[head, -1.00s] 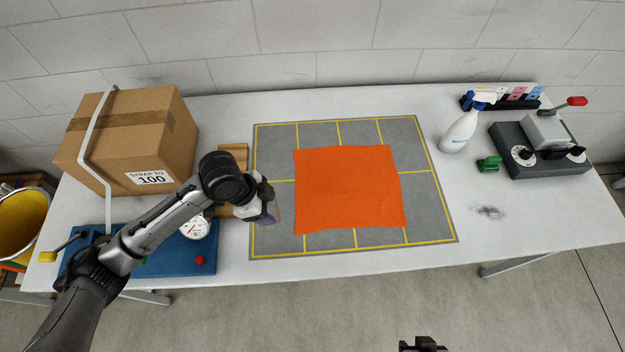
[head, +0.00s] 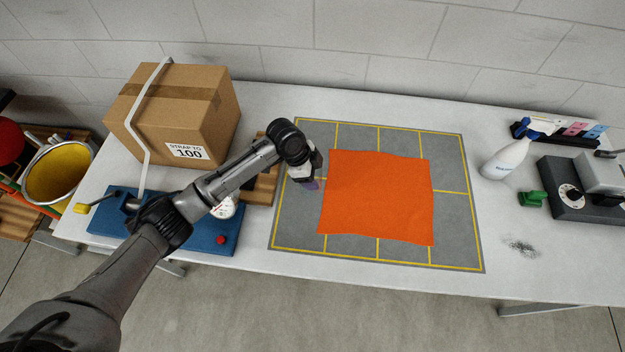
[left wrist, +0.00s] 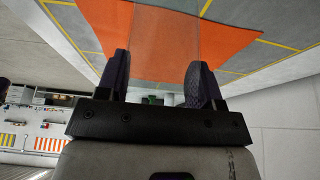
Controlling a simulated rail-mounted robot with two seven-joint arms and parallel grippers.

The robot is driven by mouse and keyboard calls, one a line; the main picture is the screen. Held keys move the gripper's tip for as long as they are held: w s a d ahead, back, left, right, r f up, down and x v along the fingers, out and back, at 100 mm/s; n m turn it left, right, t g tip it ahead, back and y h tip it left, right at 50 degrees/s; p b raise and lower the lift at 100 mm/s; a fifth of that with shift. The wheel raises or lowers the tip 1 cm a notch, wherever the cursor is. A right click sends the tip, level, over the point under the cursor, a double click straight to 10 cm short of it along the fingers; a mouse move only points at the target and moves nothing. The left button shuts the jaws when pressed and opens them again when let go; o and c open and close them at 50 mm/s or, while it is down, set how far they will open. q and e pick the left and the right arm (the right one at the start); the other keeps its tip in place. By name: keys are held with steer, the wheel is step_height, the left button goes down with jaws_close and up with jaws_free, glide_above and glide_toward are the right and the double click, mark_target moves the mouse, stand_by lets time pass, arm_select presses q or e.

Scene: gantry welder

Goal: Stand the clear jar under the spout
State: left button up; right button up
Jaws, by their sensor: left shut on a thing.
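My left gripper (head: 309,184) is over the left part of the grey mat, beside the orange cloth's left edge. The left wrist view shows its two dark fingers (left wrist: 160,62) apart, with a clear, see-through thing between them. I take this to be the clear jar (left wrist: 165,38); the orange cloth shows through it. In the head view the jar is too faint to make out, and its height above the mat is unclear. I see no spout that I can name for sure. My right gripper is out of view.
The grey mat (head: 300,245) with yellow lines bears the orange cloth (head: 380,200). On the left are a strapped box (head: 185,110) and a blue unit (head: 110,225) with a gauge. A spray bottle (head: 506,160), green piece (head: 533,199) and dark machine (head: 570,205) are on the right.

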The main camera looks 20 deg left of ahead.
arm_select(q)
steer(key=shift+f, duration=1.9)
steer(key=o, duration=0.9)
steer(key=shift+f, duration=0.1)
steer(key=shift+o, duration=0.2)
steer(key=v, duration=1.2)
steer(key=shift+p, duration=0.35)
steer(key=shift+s, duration=0.15)
